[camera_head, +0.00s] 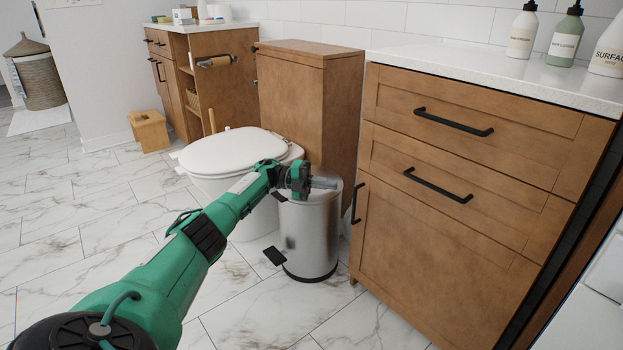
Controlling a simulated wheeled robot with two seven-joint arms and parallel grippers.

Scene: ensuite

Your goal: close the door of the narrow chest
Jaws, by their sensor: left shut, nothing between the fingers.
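The wooden chest (465,140) on the right has two drawers with black bar handles. Below them is a door (430,250) with an upright black handle (357,203) at its left edge. The door looks flush with the front; I see no clear gap. My left gripper (326,183) is shut and empty, over the steel bin and a little left of the door handle, apart from it. Its fingers point right. My right gripper is out of view.
A steel pedal bin (310,237) stands left of the chest, beside the white toilet (225,152). A tall wooden cabinet (290,95) is behind the bin. Bottles (565,38) stand on the chest's white top. The tiled floor (300,320) in front is clear.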

